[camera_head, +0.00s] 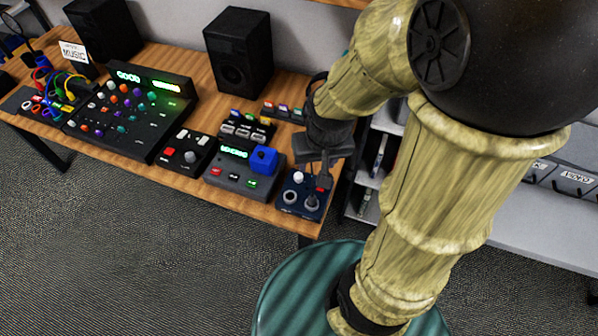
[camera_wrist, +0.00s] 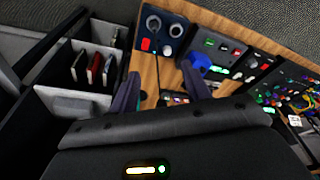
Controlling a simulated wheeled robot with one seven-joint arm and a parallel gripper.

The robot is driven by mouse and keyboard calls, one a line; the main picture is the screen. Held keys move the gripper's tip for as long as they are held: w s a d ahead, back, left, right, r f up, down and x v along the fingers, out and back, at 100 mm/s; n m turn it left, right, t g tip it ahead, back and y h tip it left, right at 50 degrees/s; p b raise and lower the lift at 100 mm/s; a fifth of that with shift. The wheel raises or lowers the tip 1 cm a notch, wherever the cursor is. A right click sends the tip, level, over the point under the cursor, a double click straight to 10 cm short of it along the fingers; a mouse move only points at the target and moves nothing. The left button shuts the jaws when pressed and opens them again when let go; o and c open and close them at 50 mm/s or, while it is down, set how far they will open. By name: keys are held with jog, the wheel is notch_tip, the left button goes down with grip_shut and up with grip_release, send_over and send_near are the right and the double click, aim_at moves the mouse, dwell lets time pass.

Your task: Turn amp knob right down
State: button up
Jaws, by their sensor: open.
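A small dark blue box with knobs (camera_head: 305,205) sits at the right front end of the wooden table; it also shows at the top of the wrist view (camera_wrist: 165,17). It carries a white knob (camera_head: 298,177), two grey round knobs (camera_head: 290,196) and a red part. No label on it can be read, so I cannot tell for sure that it is the amp. My gripper (camera_head: 316,168) is above the back of this box and partly hides it. The fingertips appear apart from the knobs.
Left of the box are a grey pedal with a blue cube (camera_head: 263,159), a small unit with a red button (camera_head: 185,155) and a large mixer (camera_head: 125,112). Speakers (camera_head: 238,52) stand behind. Shelves (camera_wrist: 85,70) with upright cases are beside the table.

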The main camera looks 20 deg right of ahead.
jog(key=w+f+m+g, duration=0.25)
jog(key=w+m, duration=0.45)
jog(key=m, duration=0.7)
jog(key=m+p, duration=0.2)
jog(key=m, duration=1.2)
send_over(299, 175)
notch_tip(299, 175, down, 5)
jog(key=shift+a, duration=0.1)
jog(key=shift+f+b, duration=0.15)
jog(key=shift+b, duration=0.15)
notch_tip(299, 175, down, 17)
jog(key=shift+f+b, duration=0.1)
jog(key=shift+b, duration=0.4)
jog(key=shift+c, duration=0.5)
jog(key=c, duration=0.9)
